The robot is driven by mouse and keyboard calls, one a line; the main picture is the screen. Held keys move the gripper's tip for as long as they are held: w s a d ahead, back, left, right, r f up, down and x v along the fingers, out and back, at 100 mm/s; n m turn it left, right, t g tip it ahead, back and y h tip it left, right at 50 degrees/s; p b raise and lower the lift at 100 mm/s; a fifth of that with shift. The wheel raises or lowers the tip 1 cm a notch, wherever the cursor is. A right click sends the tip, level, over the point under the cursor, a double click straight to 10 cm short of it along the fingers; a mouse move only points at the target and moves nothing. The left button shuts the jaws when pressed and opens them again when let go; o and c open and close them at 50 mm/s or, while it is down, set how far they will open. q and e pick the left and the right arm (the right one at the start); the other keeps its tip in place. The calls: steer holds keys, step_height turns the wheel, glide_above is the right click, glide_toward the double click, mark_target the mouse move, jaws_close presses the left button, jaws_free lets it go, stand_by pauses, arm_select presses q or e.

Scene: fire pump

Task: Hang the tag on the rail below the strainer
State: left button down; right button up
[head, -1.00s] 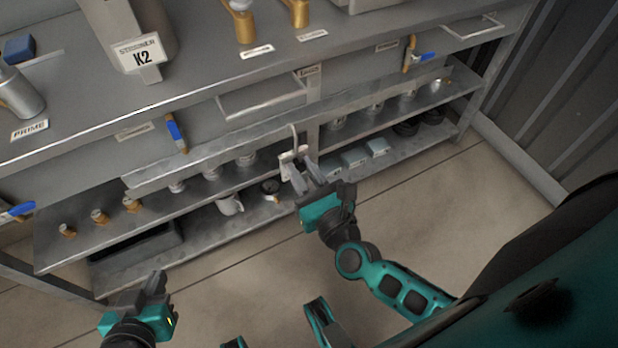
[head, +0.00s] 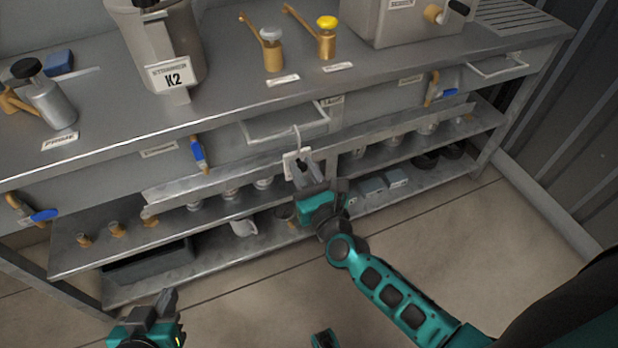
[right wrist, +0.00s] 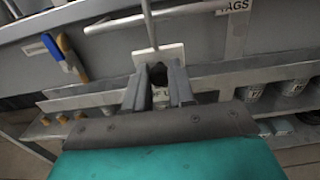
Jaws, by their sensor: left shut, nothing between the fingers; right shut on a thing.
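The tag (head: 291,158) is a small white plate with a thin, upright wire hook. My right gripper (head: 303,168) is shut on it, in front of the bench. In the right wrist view the tag (right wrist: 143,56) sits at the fingertips and its wire rises past a pale bar; contact cannot be told. The strainer (head: 168,50), a grey vessel labelled K2, stands on the bench top, left of the tag. My left gripper (head: 168,301) is shut and empty, low at the left.
A blue-handled valve (head: 198,153) hangs on the bench front left of the tag. A framed pull-like bar (head: 285,131) and a TAGS label (head: 332,101) are near the tag. Shelves (head: 215,220) below hold fittings and cups. The floor (head: 260,290) in front is clear.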

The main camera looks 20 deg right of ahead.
steer(key=shift+w, duration=1.75)
steer(key=shift+f+b, duration=1.2)
steer(key=shift+b, duration=0.2)
steer(key=o, duration=0.9)
steer(key=shift+s, duration=0.1)
steer(key=s, duration=1.2)
steer(key=shift+s+d, duration=0.15)
steer(key=shift+s, duration=0.25)
